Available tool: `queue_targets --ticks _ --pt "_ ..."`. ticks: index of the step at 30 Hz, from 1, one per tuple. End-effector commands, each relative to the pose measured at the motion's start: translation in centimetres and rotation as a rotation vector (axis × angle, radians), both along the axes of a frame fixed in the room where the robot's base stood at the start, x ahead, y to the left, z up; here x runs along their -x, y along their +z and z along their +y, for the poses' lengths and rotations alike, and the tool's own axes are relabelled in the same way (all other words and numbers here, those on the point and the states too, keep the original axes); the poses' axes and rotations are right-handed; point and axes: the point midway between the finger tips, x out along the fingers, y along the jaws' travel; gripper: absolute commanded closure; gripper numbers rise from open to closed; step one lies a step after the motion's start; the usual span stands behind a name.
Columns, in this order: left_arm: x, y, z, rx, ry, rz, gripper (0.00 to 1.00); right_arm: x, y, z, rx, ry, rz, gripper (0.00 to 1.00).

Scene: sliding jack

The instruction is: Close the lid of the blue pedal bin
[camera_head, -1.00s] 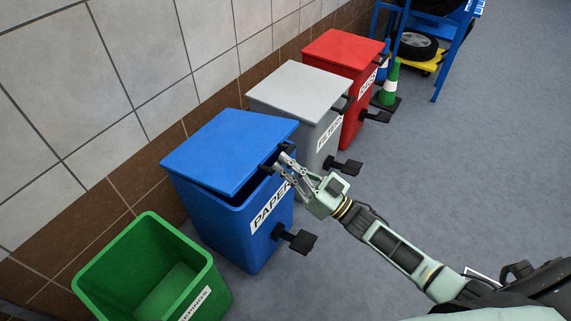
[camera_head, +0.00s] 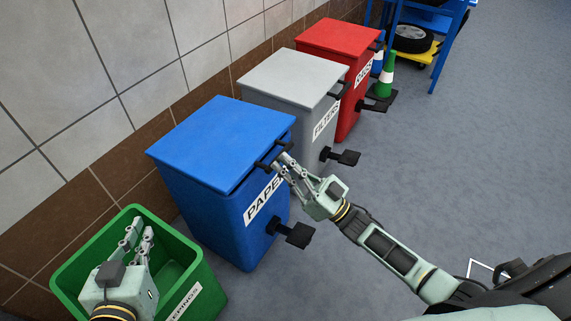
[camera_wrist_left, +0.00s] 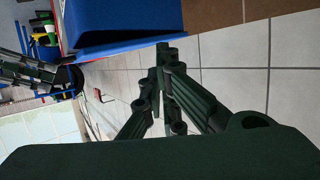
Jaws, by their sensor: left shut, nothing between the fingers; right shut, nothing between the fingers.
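The blue pedal bin (camera_head: 225,215), labelled PAPER, stands by the wall. Its lid (camera_head: 222,140) lies flat or nearly flat on the rim, and no dark gap shows at the front. My right gripper (camera_head: 281,161) is shut and empty at the dark handle (camera_head: 270,156) on the lid's front edge; whether it touches it I cannot tell. My left gripper (camera_head: 141,227) is shut and empty, seen over the open green bin, to the left of the blue bin. Its fingers also show in the left wrist view (camera_wrist_left: 166,62), below a blue surface.
The green bin (camera_head: 195,295) stands open at the lower left. A grey bin (camera_head: 290,85) and a red bin (camera_head: 335,40) stand behind the blue one, both closed. Black pedals (camera_head: 294,232) stick out in front.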

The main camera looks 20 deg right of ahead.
Motion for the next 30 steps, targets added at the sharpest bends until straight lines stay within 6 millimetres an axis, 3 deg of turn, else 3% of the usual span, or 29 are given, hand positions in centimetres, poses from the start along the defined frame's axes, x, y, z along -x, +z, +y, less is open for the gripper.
queue_targets --ticks 6,13,24,30 --pt "-1.5 4.5 -1.1 0.061 -0.016 -0.242 1.00 0.1 -1.3 -0.1 -0.009 -0.001 -0.011 1.00" --pt "-1.5 9.7 -1.8 0.126 -0.031 -0.496 1.00 0.3 -2.5 -0.2 -0.014 0.000 -0.019 1.00" --pt "1.6 17.1 -2.0 0.235 -0.051 -0.888 1.00 0.5 -4.6 -0.4 -0.015 0.000 -0.020 1.00" --pt "3.0 18.9 -1.8 0.265 -0.056 -0.994 1.00 0.6 -5.3 -0.4 -0.013 -0.001 -0.015 1.00"
